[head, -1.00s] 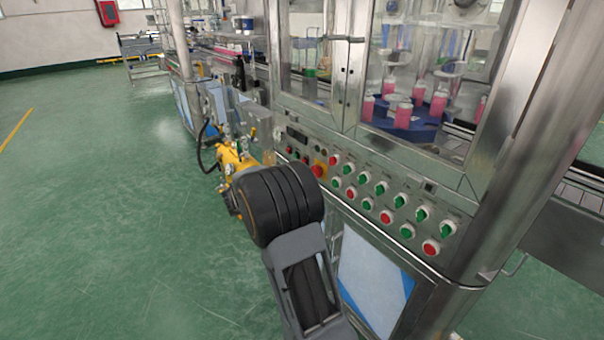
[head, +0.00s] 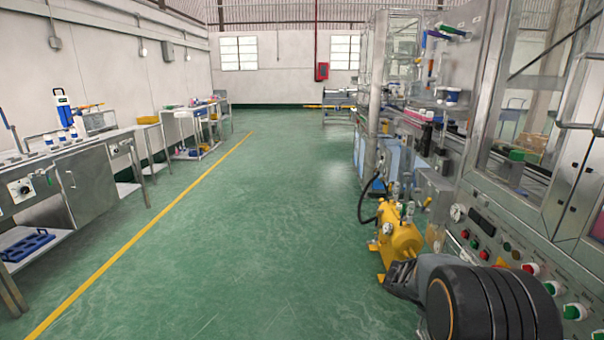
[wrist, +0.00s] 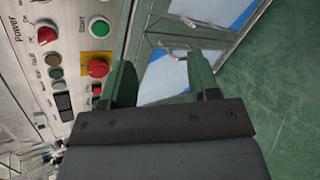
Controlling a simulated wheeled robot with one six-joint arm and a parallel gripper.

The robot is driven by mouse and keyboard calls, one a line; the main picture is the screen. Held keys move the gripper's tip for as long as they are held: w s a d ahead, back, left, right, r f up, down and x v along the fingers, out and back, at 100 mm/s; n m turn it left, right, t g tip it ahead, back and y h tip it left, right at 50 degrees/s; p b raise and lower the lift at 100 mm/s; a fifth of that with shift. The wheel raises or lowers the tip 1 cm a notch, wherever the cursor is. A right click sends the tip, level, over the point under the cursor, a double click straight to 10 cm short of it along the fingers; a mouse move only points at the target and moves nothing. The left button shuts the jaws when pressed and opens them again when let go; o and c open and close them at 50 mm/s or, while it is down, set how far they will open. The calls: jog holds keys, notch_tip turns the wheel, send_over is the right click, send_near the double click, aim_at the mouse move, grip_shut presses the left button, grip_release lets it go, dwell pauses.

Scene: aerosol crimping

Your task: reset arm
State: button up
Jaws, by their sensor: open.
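My gripper (wrist: 163,80) shows in the wrist view with its two dark green fingers spread apart and nothing between them. Behind the fingers are the machine's control panel (wrist: 75,20) on the left and a steel-framed door with a blue and white panel (wrist: 165,75). A red emergency button (wrist: 98,68) sits close to the left finger in the picture; I cannot tell whether they touch. In the head view my dark arm is at the lower right in front of the panel, and the fingers cannot be made out there.
The crimping machine (head: 470,215) fills the right side. Steel workbenches (head: 85,185) line the left wall. The green floor (head: 260,230) between them is clear, with a yellow line (head: 150,220).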

jog(key=s+a+r+m+t+y+p, duration=0.1)
jog(key=s+a+r+t+y+p, duration=0.1)
jog(key=s+a+r+y+p, duration=0.2)
jog(key=s+a+r+m+t+y+p, duration=0.2)
jog(key=a+r+p, duration=0.5)
jog(key=a+r, duration=0.4)
jog(key=s+a+r+m+t+y+p, duration=0.1)
jog(key=s+a+r+t+y+p, duration=0.1)
jog(key=s+a+r+y+p, duration=0.3)
notch_tip(320, 180, up, 4)
jog(key=s+a+p, duration=0.1)
jog(key=a, duration=0.1)
jog(key=shift+a+f+t+y, duration=0.25)
jog(key=shift+a+t+y, duration=0.05)
